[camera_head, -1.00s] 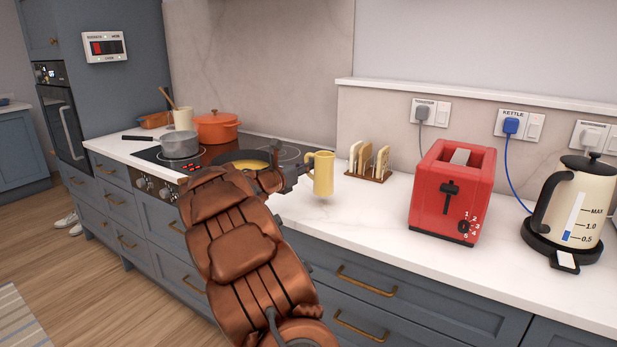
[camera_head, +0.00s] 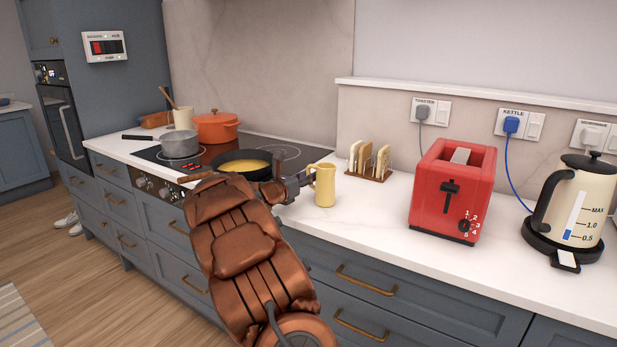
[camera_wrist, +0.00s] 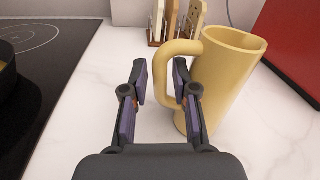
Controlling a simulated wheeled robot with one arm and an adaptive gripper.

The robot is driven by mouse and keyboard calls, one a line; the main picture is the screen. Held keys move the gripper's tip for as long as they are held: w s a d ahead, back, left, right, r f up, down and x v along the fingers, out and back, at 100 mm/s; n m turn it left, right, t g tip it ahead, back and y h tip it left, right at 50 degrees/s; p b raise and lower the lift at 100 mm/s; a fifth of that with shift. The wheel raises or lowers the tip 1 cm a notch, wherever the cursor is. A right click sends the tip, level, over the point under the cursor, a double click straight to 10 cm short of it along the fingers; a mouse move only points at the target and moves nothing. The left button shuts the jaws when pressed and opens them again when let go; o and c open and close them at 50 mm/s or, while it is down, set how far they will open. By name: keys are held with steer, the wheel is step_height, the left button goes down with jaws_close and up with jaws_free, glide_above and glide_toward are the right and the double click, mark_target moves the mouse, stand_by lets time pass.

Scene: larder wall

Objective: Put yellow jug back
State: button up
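The yellow jug (camera_head: 326,186) appears upright on the white counter, left of the toast rack, in the head view. Its handle faces left, toward my gripper (camera_head: 305,181). In the wrist view the jug (camera_wrist: 226,85) is at the right, and its handle reaches in behind my gripper's fingers (camera_wrist: 160,78).
A pan with yellow contents (camera_head: 243,164) sits on the hob (camera_head: 290,152), left of my gripper. The toast rack (camera_head: 369,163) stands behind the jug. A red toaster (camera_head: 452,190) and a kettle (camera_head: 578,205) are to the right. The counter front (camera_head: 385,215) is clear.

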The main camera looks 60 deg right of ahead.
steer(key=shift+o, duration=0.4)
steer(key=shift+r, duration=0.15)
steer(key=shift+w+a, duration=0.1)
steer(key=shift+a, duration=0.3)
steer(key=a, duration=0.7)
steer(key=w+a, duration=0.1)
steer(key=a, duration=0.3)
steer(key=shift+a, duration=0.1)
